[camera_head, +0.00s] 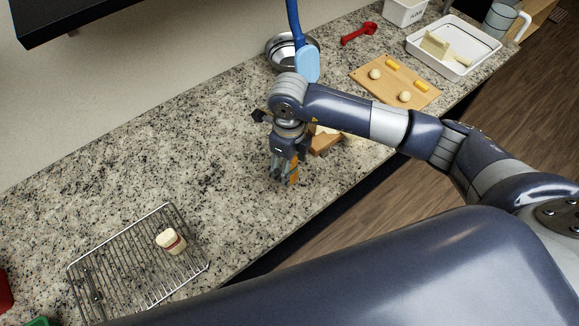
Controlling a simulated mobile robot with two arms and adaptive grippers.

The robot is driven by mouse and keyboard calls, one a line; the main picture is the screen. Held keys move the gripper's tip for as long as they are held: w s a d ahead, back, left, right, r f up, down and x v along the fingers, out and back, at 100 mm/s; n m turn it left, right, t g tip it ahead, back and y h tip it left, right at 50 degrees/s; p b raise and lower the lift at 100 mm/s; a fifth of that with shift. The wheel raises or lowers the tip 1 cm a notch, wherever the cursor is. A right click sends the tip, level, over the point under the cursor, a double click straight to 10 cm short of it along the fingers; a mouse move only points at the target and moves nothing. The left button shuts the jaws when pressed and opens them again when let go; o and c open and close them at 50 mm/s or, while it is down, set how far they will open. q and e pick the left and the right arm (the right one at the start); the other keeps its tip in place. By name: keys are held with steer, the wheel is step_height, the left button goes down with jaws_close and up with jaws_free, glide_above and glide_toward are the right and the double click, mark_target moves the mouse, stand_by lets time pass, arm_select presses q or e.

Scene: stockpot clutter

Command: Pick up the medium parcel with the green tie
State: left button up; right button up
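My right gripper (284,178) points down over the granite counter near the middle of the view. Its fingers are small and partly overlap, so I cannot tell whether it is open or shut. A cream parcel with a red band (170,241) lies on the wire rack (138,262) at the lower left, well apart from the gripper. Behind my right wrist, a brown block with cream pieces (325,143) is partly hidden. No green tie can be made out on any parcel. My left gripper is not in view.
A metal bowl (276,52) and a blue spatula (306,62) are behind the wrist. A wooden board (380,91) holds small dough-like pieces. A red scoop (358,34) and white tray (463,66) are farther back. Red and green items show at lower left. The left-middle counter is clear.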

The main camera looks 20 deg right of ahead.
steer(key=shift+f, duration=1.3)
steer(key=c, duration=1.1)
steer(key=shift+c, duration=0.5)
steer(key=shift+r, duration=0.15)
